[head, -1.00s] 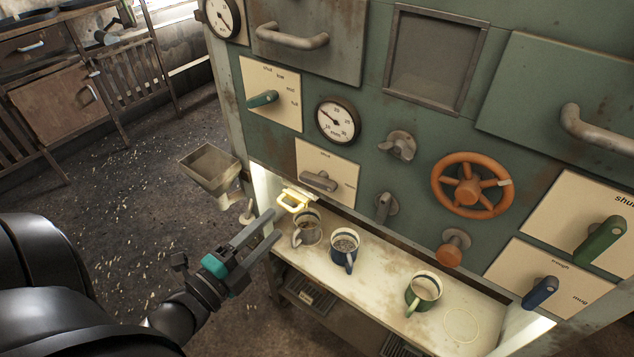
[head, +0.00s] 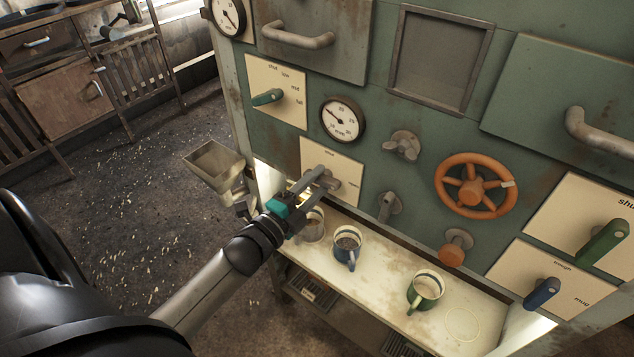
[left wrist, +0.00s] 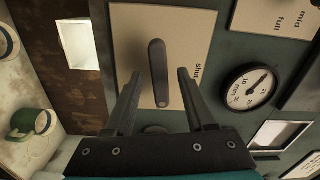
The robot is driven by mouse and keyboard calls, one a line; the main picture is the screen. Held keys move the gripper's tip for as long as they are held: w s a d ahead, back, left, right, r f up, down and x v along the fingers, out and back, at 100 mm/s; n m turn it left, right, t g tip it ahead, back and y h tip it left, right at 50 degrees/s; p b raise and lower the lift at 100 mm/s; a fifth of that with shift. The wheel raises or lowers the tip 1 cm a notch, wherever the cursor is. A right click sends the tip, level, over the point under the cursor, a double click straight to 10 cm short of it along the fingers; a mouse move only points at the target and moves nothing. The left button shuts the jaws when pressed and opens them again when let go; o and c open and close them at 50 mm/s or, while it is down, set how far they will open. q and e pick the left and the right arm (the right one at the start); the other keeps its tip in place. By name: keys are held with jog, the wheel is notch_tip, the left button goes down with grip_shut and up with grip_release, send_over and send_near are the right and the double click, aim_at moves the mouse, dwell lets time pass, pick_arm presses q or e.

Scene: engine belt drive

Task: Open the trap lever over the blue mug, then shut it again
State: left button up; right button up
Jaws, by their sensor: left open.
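My left gripper (head: 322,180) is open at the plate. In the left wrist view its fingers (left wrist: 158,78) stand on either side of the lever, with visible gaps; contact cannot be told. The blue mug (head: 347,244) stands upright on the counter, below and right of the gripper. My right gripper is out of view.
A grey mug (head: 312,226) stands just under my left gripper, and a green mug (head: 425,290) stands farther right. A small hopper (head: 213,163) juts out left of the gripper. An orange wheel (head: 474,186) and knob (head: 452,255) stick out at the right.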

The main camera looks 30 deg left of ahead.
pick_arm(q)
jog(key=shift+w, duration=0.2)
grip_shut()
dwell(0.4)
